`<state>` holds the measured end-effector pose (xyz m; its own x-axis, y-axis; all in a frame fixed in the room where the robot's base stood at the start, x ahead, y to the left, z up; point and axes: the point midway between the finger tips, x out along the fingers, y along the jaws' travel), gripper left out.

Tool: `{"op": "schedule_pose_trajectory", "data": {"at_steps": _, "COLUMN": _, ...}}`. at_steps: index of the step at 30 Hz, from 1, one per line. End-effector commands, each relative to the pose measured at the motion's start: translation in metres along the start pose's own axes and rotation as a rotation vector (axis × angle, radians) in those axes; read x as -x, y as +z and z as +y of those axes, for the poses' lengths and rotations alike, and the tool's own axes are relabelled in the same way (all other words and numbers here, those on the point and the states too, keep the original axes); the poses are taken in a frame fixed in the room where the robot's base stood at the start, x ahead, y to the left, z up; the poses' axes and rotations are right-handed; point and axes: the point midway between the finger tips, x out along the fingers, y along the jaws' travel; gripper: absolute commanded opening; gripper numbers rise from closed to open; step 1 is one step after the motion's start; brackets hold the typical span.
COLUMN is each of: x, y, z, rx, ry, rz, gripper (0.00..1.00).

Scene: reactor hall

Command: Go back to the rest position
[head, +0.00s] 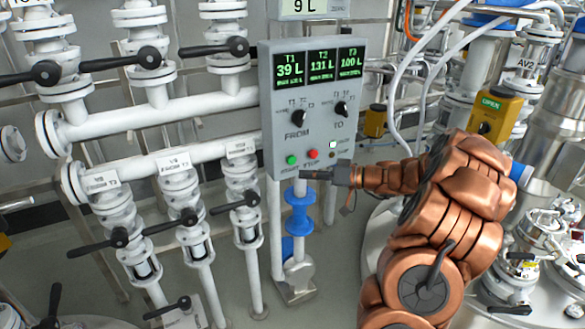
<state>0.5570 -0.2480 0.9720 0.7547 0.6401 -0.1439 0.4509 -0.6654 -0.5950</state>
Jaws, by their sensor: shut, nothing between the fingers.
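My gripper (318,174) is at the end of my copper-coloured arm, which reaches in from the lower right. It is shut and holds nothing. It points left, in front of the lower edge of a grey control panel (268,125), just below the panel's buttons. I cannot tell whether it touches the panel. The panel's display (320,67) reads T1 39 L, T2 131 L and T3 100 L. Below are the FROM knob (298,118), the TO knob (342,109), a green start button (292,160) and a red stop button (313,154).
White pipes with black-handled valves (215,48) fill the left side. A blue-banded pipe (299,205) stands under the panel. Steel vessels and pipework crowd the right, with a yellow box marked OPEN (492,112). Some bare floor (330,275) shows below the panel.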

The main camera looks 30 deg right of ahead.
Motion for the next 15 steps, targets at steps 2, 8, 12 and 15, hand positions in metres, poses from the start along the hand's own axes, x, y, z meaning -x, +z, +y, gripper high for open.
{"op": "schedule_pose_trajectory", "data": {"at_steps": 2, "x": 0.0034, "y": 0.0048, "z": -0.0010, "rx": 0.001, "ry": 0.000, "rz": 0.001, "gripper": 0.00}}
{"op": "schedule_pose_trajectory", "data": {"at_steps": 8, "x": 0.0068, "y": 0.0049, "z": -0.0053, "rx": 0.001, "ry": -0.001, "rz": 0.001, "gripper": 0.00}}
{"op": "schedule_pose_trajectory", "data": {"at_steps": 12, "x": 0.0068, "y": 0.0046, "z": -0.0055, "rx": 0.001, "ry": 0.000, "rz": 0.000, "gripper": 0.00}}
{"op": "schedule_pose_trajectory", "data": {"at_steps": 15, "x": 0.0067, "y": 0.0046, "z": -0.0054, "rx": 0.001, "ry": -0.001, "rz": 0.000, "gripper": 0.00}}
